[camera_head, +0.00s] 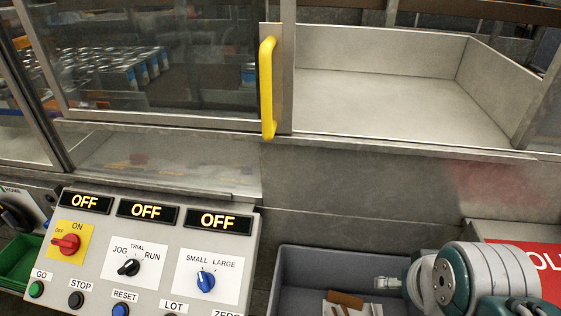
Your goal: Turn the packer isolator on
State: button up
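A sloped control panel (150,240) stands at the lower left. On it, a red rotary switch (65,243) sits on a yellow plate (78,232) marked ON at the top and OFF at the left. Its handle points left, towards OFF. The display above it (84,202) reads OFF in lit letters. I cannot read a name on this switch. My arm shows at the lower right. A small grey-green part at its left end seems to be my gripper (388,283), over the grey bin and well right of the panel. Its fingers are too small and hidden to tell open from shut.
The panel also has a black JOG/TRIAL/RUN knob (129,267), a blue SMALL/LARGE knob (205,281) and several push buttons. A black knob (15,216) shows at the left edge. A grey bin (310,261) stands below. A yellow handle (267,88) is on the glazed door above.

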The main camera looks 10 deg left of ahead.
aim_at(69, 244)
jog(key=u, duration=1.45)
